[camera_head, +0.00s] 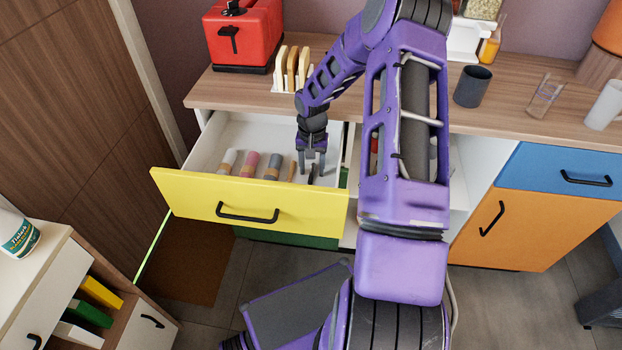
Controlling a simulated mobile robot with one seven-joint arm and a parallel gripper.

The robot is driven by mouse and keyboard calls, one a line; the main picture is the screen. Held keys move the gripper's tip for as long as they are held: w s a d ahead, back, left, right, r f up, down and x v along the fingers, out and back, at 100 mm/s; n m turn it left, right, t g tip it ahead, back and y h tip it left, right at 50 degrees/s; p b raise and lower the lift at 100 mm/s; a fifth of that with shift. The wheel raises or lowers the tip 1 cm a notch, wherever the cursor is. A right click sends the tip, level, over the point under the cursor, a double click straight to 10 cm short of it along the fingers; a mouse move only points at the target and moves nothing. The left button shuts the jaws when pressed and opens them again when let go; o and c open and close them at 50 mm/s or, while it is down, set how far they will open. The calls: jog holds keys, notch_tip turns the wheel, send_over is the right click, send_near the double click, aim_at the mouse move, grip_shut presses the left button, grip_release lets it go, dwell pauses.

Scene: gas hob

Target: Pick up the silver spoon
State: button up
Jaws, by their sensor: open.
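I cannot clearly make out the silver spoon. My gripper (312,170) points down into the right end of the open yellow-fronted drawer (190,193). Its two fingers are apart. A thin dark utensil (312,176) shows at the fingertips; I cannot tell if it is the spoon or if the fingers touch it. A thin wooden-coloured utensil (292,171) lies just left of the gripper. The drawer front and the fingers hide part of the drawer floor.
A white roll (228,160), a pink roll (249,163) and a grey-blue roll (273,166) lie left in the drawer. The counter (415,100) above holds a red toaster (243,35), a toast rack (290,70) and a dark cup (473,86). An open white compartment is right of the drawer.

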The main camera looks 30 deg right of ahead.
grip_shut()
dwell(0.3)
